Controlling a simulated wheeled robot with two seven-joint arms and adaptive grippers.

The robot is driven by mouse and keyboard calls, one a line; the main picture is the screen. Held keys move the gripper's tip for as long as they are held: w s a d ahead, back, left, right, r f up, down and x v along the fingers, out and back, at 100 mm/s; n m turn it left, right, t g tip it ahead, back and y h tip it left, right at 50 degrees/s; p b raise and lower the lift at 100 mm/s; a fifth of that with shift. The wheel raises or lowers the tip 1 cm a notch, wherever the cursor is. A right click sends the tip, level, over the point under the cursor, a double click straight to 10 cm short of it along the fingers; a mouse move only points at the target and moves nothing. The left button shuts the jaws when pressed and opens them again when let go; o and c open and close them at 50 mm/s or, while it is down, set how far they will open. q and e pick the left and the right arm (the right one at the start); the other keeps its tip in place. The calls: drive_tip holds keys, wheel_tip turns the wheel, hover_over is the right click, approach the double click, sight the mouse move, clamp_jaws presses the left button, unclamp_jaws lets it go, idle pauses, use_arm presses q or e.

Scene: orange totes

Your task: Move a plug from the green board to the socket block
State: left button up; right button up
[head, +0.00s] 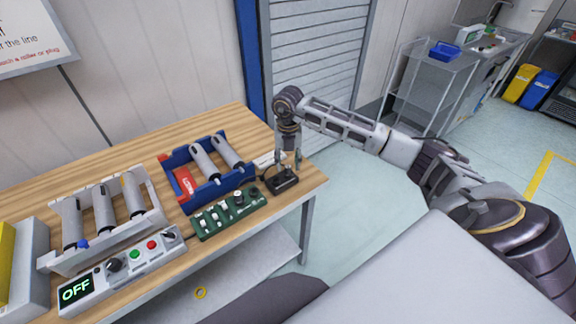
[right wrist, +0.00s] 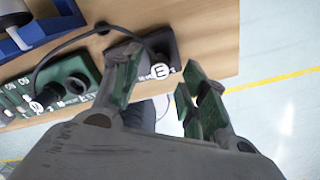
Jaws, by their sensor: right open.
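The green board (head: 232,216) lies near the table's front edge with several white pieces and dark round pieces on it. Part of it shows at the left of the right wrist view (right wrist: 62,80), with a dark round plug (right wrist: 72,88) on it. The dark socket block (head: 283,182) sits to its right by the table corner, partly behind my fingers in the right wrist view (right wrist: 171,44). A thin dark cable runs between plug and block. My right gripper (head: 290,160) is open and empty just above the block, fingers pointing down. My left gripper is not in view.
A blue tray (head: 180,160) with grey rollers and a red piece stands behind the board. A white rack (head: 150,215) with rollers and a control box (head: 93,292) reading OFF are at the left. The table's right edge is close to the block.

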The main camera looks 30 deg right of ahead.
wheel_tip(320, 180, up, 9)
idle(0.5)
drive_tip(key=shift+r, duration=0.1)
idle(0.7)
